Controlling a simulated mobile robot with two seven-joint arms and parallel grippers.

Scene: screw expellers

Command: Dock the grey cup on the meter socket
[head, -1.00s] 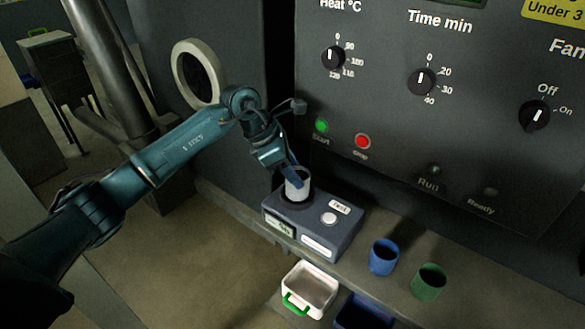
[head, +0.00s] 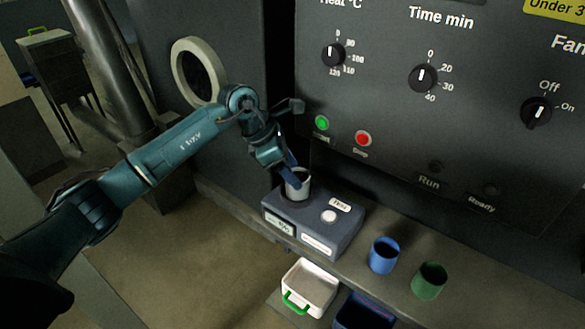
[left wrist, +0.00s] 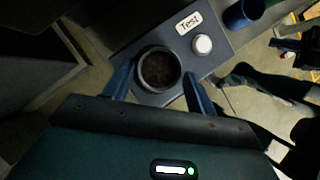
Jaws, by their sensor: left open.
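The grey cup (head: 298,186) stands upright at the meter's socket, on the left part of the meter's top. The meter (head: 318,222) is a blue-grey box with a white button, a "Test" label and a small display. In the left wrist view the cup (left wrist: 159,69) shows from above with dark contents, and the meter (left wrist: 205,62) lies around it. My left gripper (head: 291,182) is open, its blue fingers on either side of the cup; contact is not clear. The socket itself is hidden under the cup. My right gripper is not in view.
A blue cup (head: 384,255) and a green cup (head: 429,280) stand on the ledge right of the meter. A white tray with a green handle (head: 309,288) and a dark blue tray (head: 362,312) sit in front. The control panel (head: 480,130) rises behind.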

